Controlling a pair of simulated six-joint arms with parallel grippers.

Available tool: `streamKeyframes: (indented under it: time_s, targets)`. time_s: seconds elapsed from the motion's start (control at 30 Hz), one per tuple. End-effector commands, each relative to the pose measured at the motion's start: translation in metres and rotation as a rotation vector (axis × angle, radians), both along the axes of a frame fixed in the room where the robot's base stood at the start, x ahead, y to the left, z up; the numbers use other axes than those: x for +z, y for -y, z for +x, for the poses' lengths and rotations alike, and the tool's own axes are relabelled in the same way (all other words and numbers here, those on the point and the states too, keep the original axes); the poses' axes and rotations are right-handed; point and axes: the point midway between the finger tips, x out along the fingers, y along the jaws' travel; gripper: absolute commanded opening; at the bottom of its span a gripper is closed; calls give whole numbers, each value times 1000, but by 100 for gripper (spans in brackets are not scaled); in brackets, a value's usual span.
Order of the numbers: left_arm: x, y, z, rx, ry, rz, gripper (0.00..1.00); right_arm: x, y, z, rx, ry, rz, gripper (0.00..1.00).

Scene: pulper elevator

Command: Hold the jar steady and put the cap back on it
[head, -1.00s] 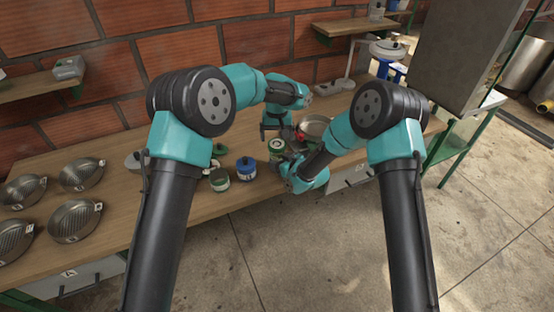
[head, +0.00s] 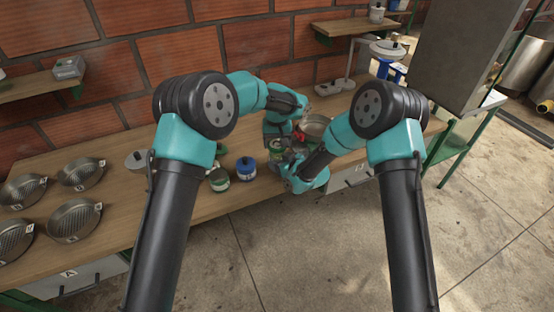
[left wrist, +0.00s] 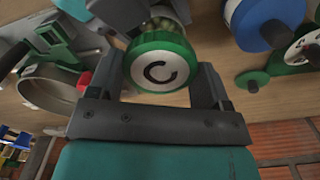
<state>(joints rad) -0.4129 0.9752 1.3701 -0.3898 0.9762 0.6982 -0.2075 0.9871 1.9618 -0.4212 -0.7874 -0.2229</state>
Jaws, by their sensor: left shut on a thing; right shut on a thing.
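The jar (left wrist: 168,13) has a clear body with green contents, mostly hidden behind its cap in the left wrist view. The green cap (left wrist: 161,62) has a pale top marked C and sits over the jar's mouth. Whether it is seated or threaded I cannot tell. My left gripper (left wrist: 157,72) is shut on the cap, one finger on each side. In the head view the left gripper (head: 277,146) is at the cap from above. My right gripper (head: 286,164) is shut on the jar from the right, mostly hidden by its own wrist; its dark fingers also show in the left wrist view.
A blue-lidded jar (head: 246,170) and a green-lidded jar (head: 219,179) stand just left on the wooden bench (head: 215,205). A metal pan (head: 314,127) and a red object (left wrist: 84,82) are close on the other side. Several sieves (head: 76,221) lie at far left.

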Motion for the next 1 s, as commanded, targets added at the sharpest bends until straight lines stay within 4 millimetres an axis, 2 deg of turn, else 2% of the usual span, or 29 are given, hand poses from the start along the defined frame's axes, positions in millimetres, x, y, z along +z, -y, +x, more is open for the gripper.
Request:
streamKeyframes:
  time_s: [0.03,0.13,0.17,0.4,0.7,1.0]
  targets:
    - [0,0,0,0,0,0,52,0,0,0,0,0,0,0]
    - [0,0,0,0,0,0,43,0,0,0,0,0,0,0]
    - [0,0,0,0,0,0,74,0,0,0,0,0,0,0]
    - [0,0,0,0,0,0,97,0,0,0,0,0,0,0]
    - [3,0,0,0,1,0,97,0,0,0,0,0,0,0]
    - [35,0,0,-1,2,-1,97,0,0,0,0,0,0,0]
